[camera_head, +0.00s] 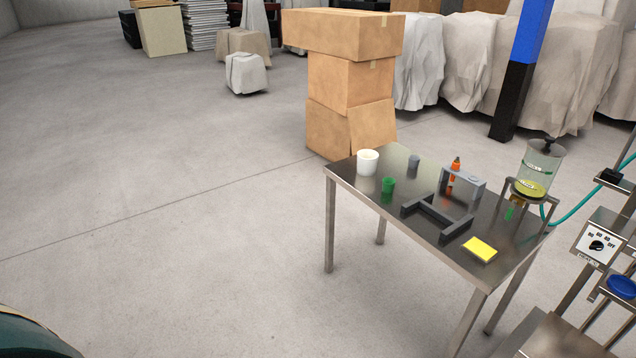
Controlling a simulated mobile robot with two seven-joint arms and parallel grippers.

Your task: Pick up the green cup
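The small green cup (388,186) stands upright near the left end of a metal table (343,176). It is to the right of and in front of a larger white cup (367,162). Its top rim faces up and nothing covers it. Neither of my grippers is in view.
The table also bears a small grey cup (413,162), a dark grey frame (437,218), a grey holder (463,182) with an orange item (455,165), a yellow pad (480,249) and a clear dispenser (540,170). A control box (597,244) stands right. Stacked boxes (345,82) stand behind; floor left is clear.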

